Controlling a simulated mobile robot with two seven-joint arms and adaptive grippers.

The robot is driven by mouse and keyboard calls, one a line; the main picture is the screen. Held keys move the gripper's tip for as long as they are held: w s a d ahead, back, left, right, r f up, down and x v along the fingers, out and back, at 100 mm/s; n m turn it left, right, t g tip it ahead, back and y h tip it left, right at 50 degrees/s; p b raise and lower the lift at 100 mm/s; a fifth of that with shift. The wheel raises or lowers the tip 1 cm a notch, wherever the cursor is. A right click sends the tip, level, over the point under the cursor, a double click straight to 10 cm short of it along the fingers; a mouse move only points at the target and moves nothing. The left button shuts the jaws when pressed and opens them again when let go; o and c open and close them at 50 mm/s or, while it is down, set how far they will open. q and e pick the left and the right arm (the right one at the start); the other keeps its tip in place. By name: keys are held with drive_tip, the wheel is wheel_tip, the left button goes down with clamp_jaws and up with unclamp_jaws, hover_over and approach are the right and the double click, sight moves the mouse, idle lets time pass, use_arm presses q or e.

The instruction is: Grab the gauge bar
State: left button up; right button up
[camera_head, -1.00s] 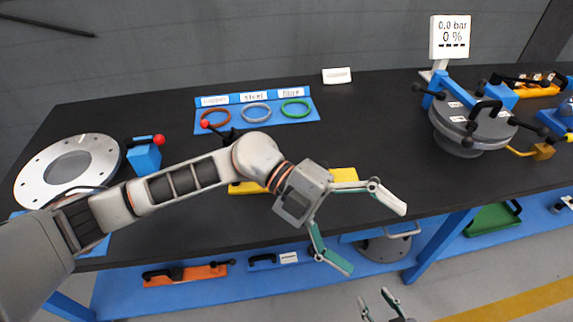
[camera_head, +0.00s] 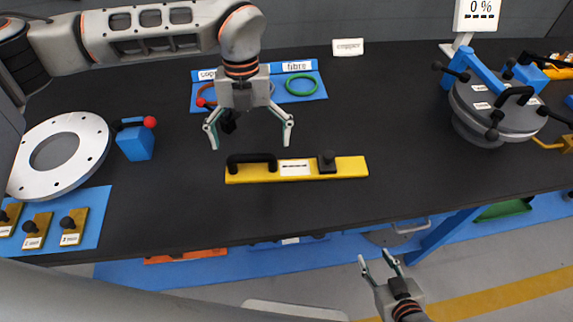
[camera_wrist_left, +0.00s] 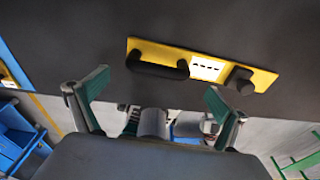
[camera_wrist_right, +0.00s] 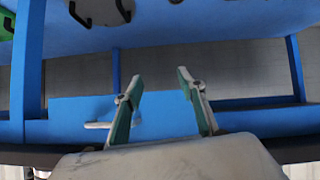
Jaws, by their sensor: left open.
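The gauge bar is most likely the yellow bar (camera_head: 345,167) lying flat on the dark bench, with a black arched handle, a white label and a black knob. It also shows in the left wrist view (camera_wrist_left: 263,79), beyond the fingertips. My left gripper (camera_head: 249,136) is open and empty above the bench, just behind the bar's handle end and apart from it. My left fingers also show in the left wrist view (camera_wrist_left: 155,85). My right gripper (camera_head: 380,261) is open and empty, low in front of the bench; its fingers show in the right wrist view (camera_wrist_right: 158,80).
A flanged ring (camera_head: 88,140) and a blue block with a red-knobbed lever (camera_head: 136,144) stand at the left. A blue gasket tray (camera_head: 318,92) lies behind my left gripper. A lidded vessel (camera_head: 470,125) stands at the right. The bench between bar and vessel is clear.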

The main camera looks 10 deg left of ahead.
sight(251, 154)
use_arm(q)
drive_tip(key=f, duration=0.5)
drive_tip(key=shift+s+a, duration=0.15)
drive_tip(key=shift+s, duration=0.2)
drive_tip(key=c, duration=1.8)
